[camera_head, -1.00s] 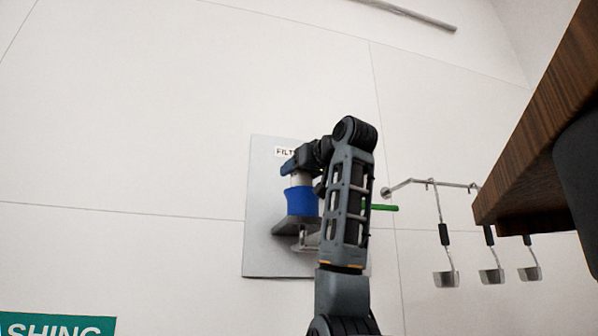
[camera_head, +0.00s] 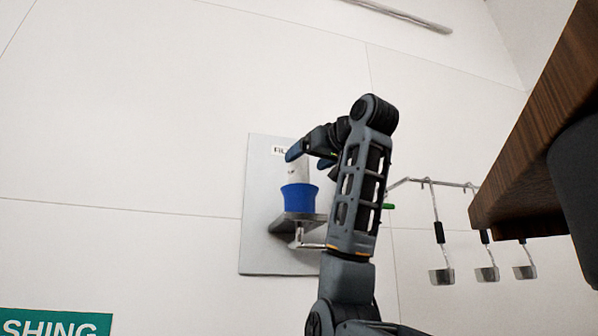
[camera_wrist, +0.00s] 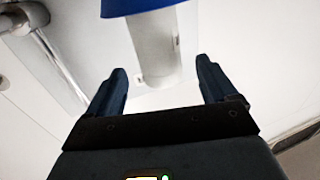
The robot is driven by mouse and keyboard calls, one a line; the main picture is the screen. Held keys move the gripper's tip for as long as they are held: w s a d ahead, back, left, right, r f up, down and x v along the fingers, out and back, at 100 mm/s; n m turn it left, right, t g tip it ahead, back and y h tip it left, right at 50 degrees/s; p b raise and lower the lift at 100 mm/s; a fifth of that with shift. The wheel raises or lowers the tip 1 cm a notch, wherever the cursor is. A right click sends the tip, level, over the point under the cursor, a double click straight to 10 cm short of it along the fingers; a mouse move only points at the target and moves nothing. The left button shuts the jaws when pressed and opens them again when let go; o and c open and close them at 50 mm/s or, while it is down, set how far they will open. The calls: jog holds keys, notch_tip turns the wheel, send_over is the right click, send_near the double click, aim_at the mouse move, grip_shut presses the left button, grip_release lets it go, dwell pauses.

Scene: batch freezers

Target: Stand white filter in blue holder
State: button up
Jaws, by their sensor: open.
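The white filter (camera_head: 298,174) is a pale cylinder standing upright, with its lower end inside the blue holder (camera_head: 299,199). The blue cup-shaped holder sits on a grey bracket on a wall panel. My gripper (camera_head: 308,158) is open near the filter's top, and part of it is hidden by my arm. In the wrist view, the filter (camera_wrist: 155,45) runs down from the blue holder (camera_wrist: 140,8) at the top edge. My open fingers (camera_wrist: 160,72) lie on either side of its free end, with gaps visible. The filter's lower end is hidden inside the holder.
The grey bracket (camera_head: 291,226) projects from the pale panel (camera_head: 262,240). A rail with several hanging scoops (camera_head: 441,276) is right of my arm. A wooden edge (camera_head: 535,150) juts in at the right.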

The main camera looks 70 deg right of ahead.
jog(key=shift+b+v, duration=0.95)
jog(key=shift+v, duration=1.95)
jog(key=shift+a, duration=0.1)
